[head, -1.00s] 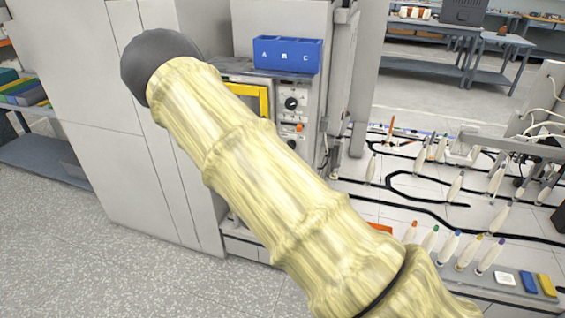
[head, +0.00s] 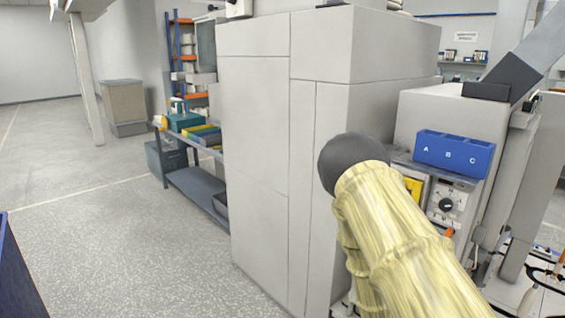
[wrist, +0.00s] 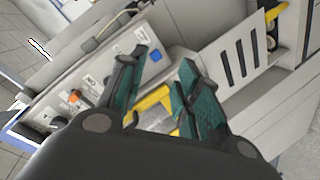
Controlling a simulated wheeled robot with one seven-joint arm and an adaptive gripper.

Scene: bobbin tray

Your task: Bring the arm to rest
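My gripper (wrist: 165,85) shows in the wrist view with its two green-padded fingers spread apart and nothing between them. Beyond the fingers is a machine front with a yellow-framed opening (wrist: 152,102) and a control panel (wrist: 80,92) with knobs and an orange button. In the head view my arm, in a pale yellow ribbed cover with a dark rounded end, reaches up in front of the machine. The gripper itself is hidden in the head view.
A blue bin marked A, B, C (head: 454,154) sits on the machine close to my arm. A tall grey cabinet (head: 262,150) stands left of it. A shelf bench (head: 200,190) is farther left. The speckled floor (head: 120,240) at left is open.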

